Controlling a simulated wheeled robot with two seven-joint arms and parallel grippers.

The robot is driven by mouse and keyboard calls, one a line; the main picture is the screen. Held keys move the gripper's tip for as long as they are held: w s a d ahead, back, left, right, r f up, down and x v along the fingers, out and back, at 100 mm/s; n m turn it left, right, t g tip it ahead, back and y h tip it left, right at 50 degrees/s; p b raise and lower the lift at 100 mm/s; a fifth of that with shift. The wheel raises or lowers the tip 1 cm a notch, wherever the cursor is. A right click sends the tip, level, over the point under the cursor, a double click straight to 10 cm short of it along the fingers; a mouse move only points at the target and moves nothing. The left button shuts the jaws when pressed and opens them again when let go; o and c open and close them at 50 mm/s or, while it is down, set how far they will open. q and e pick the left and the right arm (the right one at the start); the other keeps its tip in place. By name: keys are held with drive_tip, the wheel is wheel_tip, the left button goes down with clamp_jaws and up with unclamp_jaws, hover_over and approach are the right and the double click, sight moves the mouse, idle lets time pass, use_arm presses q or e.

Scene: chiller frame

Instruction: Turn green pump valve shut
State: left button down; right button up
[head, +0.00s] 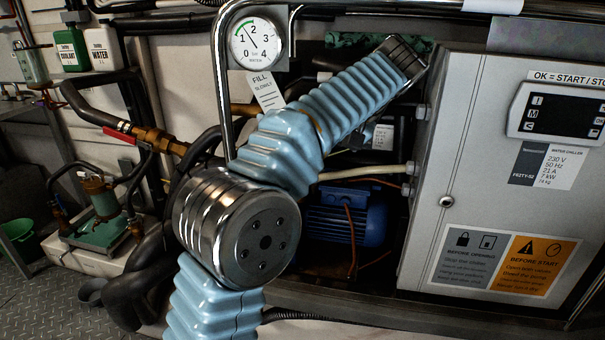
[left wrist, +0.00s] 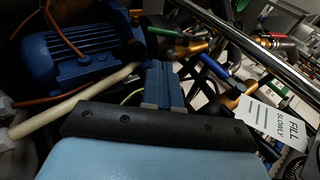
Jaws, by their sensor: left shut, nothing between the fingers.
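A green valve handle (left wrist: 162,31) shows in the left wrist view, beside a brass fitting (left wrist: 192,48). My left gripper (left wrist: 164,66) points toward it with its fingers together and nothing between them. The fingertips appear just short of the handle in the picture; I cannot tell whether they touch it. In the head view my left arm crosses the middle and its gripper is not visible, nor is the green handle. My right gripper is in neither view.
A blue motor (head: 345,222) sits inside the frame, left of the grey control box (head: 470,110). A metal rail, a gauge (head: 256,43) and a FILL tag (head: 266,90) are near my arm. A red-handled valve (head: 118,126) is on the left. Dark hoses and pipes crowd the space.

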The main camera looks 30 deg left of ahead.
use_arm(q)
drive_tip(key=s+b+x, duration=0.1)
drive_tip(key=x, duration=1.2)
drive_tip(key=shift+w+a+b, duration=0.35)
drive_tip(key=shift+a+b, duration=0.05)
